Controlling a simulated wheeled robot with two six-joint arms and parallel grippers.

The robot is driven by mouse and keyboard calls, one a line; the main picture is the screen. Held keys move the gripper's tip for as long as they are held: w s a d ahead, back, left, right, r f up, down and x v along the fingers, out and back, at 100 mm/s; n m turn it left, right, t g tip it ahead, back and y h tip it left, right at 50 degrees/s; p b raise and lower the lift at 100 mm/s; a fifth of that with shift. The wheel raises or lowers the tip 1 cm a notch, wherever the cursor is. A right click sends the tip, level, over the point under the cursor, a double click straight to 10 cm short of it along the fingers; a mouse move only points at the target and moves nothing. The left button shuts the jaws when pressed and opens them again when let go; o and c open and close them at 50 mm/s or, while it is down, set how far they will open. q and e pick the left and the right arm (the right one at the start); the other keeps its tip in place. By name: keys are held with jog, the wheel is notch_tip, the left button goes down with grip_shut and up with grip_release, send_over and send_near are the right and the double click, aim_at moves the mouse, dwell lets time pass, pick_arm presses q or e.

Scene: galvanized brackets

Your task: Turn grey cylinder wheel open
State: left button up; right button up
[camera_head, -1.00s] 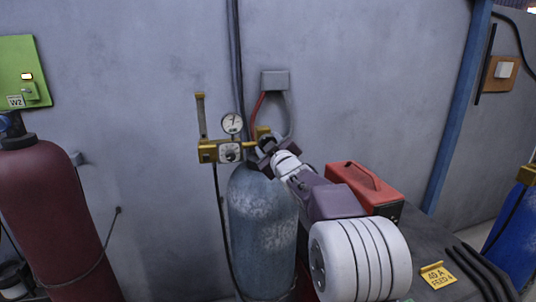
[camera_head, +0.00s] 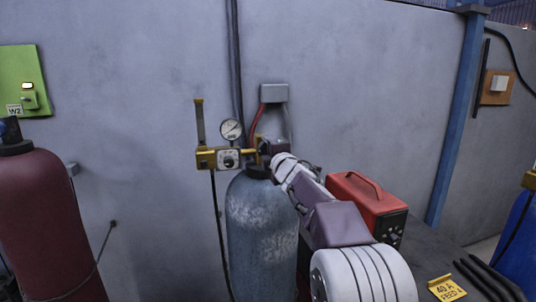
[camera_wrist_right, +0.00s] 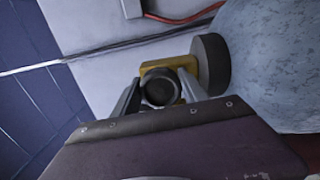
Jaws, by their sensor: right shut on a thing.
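The grey cylinder (camera_head: 262,235) stands upright against the wall, with a brass valve and regulator (camera_head: 225,158) at its top. A round gauge (camera_head: 232,130) sits above the regulator. My right gripper (camera_head: 266,150) is at the valve, to the right of the regulator. In the right wrist view, its two fingers (camera_wrist_right: 158,98) are on either side of a dark round wheel (camera_wrist_right: 159,87) on the brass valve and are shut on it. The grey cylinder (camera_wrist_right: 275,60) fills the right of that view. The wheel is mostly hidden by my gripper in the head view. My left gripper is not in view.
A red box with a handle (camera_head: 367,203) sits on the dark bench (camera_head: 424,262) to the right, close to my right arm. A dark red cylinder (camera_head: 45,220) stands at the left and a blue one (camera_head: 518,240) at the far right. A hose hangs from the regulator.

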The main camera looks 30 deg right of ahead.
jog(key=n, duration=0.4)
jog(key=shift+b, duration=0.4)
jog(key=shift+r+n, duration=0.15)
jog(key=shift+n, duration=1.35)
jog(key=o, duration=1.4)
jog(key=shift+c, duration=0.2)
jog(key=b+v, duration=0.1)
jog(key=v, duration=0.8)
jog(key=shift+b, duration=0.3)
